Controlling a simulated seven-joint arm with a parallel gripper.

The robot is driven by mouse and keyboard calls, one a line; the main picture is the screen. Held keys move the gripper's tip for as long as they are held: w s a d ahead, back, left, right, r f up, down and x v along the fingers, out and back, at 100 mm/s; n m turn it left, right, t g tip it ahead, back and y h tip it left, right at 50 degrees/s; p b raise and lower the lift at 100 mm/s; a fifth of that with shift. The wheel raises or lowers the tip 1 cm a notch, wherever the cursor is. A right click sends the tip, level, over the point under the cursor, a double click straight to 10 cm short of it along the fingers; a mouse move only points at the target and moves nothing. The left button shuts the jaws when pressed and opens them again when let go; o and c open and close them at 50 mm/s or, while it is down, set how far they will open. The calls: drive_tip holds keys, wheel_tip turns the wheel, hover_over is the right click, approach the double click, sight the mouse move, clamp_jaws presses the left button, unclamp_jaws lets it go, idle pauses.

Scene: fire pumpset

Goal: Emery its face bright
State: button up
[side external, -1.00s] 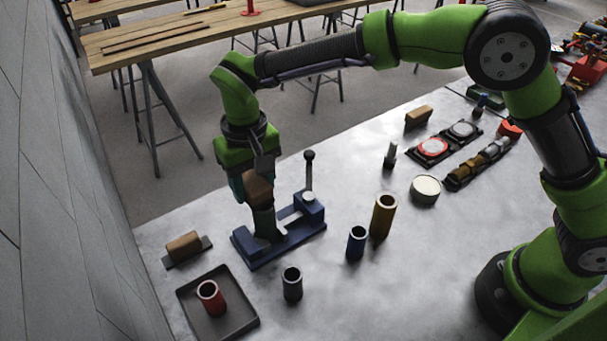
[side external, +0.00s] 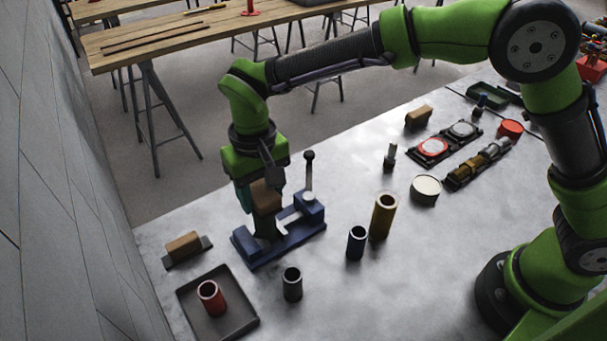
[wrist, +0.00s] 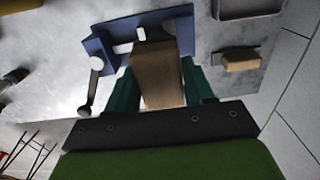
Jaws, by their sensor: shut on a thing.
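My gripper (side external: 264,192) is shut on a brown block (side external: 266,198), probably the emery block. In the wrist view the block (wrist: 158,78) sits between my two green fingers. The block is low over the left part of a blue clamp fixture (side external: 285,236), which has an upright black-knobbed lever (side external: 309,172). A dark greenish part (side external: 266,226) stands in the fixture just below the block. Its upper face is hidden by the block and my fingers, so I cannot tell whether they touch. The fixture (wrist: 102,46) also shows beyond the block in the wrist view.
A similar brown block (side external: 184,244) rests on a holder at the left. A dark tray (side external: 238,321) holds a red tube (side external: 210,297). A round pale-topped tin (side external: 425,190) is further right.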

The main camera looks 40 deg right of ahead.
drive_tip(key=shift+s, duration=1.45)
drive_tip(key=shift+r, duration=3.05)
